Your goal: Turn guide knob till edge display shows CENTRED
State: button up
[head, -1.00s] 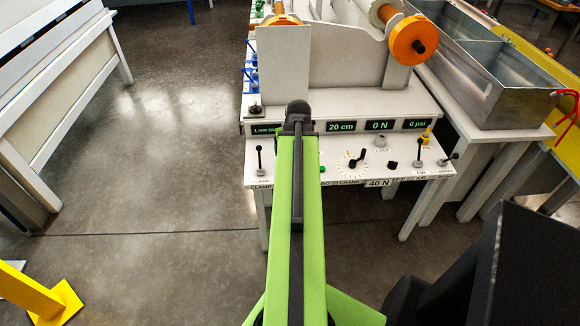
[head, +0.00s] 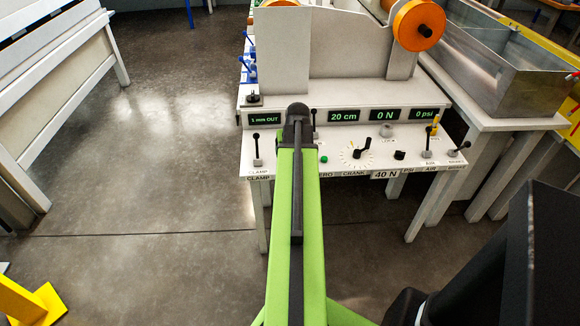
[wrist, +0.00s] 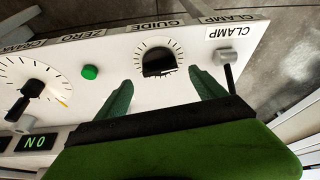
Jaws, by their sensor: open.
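The guide knob (wrist: 158,66) is a dark knob on a white dial with tick marks, under the GUIDE label in the wrist view. My gripper (wrist: 161,78) is open, with one green finger on each side of the knob. White panel shows between each finger and the knob, and I cannot tell how deep the fingertips reach. In the head view my green arm hides the knob and the gripper. The edge display (head: 265,119) at the console's left reads "1 mm OUT".
The clamp lever (wrist: 228,65) stands close beside one finger. A green zero button (wrist: 90,72) and the crank dial (wrist: 30,90) lie on the other side. Other displays (head: 343,116) read 20 cm, 0 N and 0 psi. Open floor (head: 150,180) lies left of the console.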

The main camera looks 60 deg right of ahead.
jog(key=b+x, duration=0.2)
jog(key=x, duration=0.2)
jog(key=shift+f, duration=0.1)
jog(key=c, duration=1.4)
jog(key=shift+o, duration=0.2)
jog(key=shift+m, duration=0.8)
jog(key=o, duration=1.4)
jog(key=shift+c, duration=0.2)
